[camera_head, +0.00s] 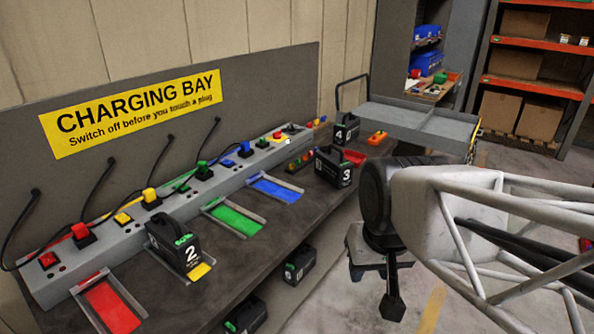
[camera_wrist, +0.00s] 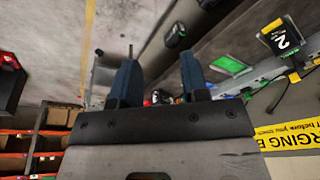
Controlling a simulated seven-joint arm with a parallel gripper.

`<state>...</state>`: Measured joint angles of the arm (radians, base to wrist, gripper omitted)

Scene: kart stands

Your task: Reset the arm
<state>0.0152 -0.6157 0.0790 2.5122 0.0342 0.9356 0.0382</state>
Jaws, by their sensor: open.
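My gripper (camera_head: 375,297) hangs at the end of my arm in the head view, right of the bench and over the floor. In the wrist view its two dark fingers (camera_wrist: 158,65) stand well apart. It is open and holds nothing. A black battery marked 2 (camera_head: 185,248) stands upright on the bench near the charger strip; it also shows in the wrist view (camera_wrist: 283,38). Batteries marked 3 (camera_head: 336,168) and 4 (camera_head: 346,129) stand farther along, towards the trolley. My gripper is apart from all of them.
The bench (camera_head: 262,262) has red (camera_head: 112,305), green (camera_head: 235,219) and blue (camera_head: 276,190) bays, beside a grey charger strip (camera_head: 215,184) with plugs and cables. A grey trolley (camera_head: 420,118) stands behind. Other black batteries (camera_head: 299,265) are below the bench. Shelving (camera_head: 540,75) is at the back.

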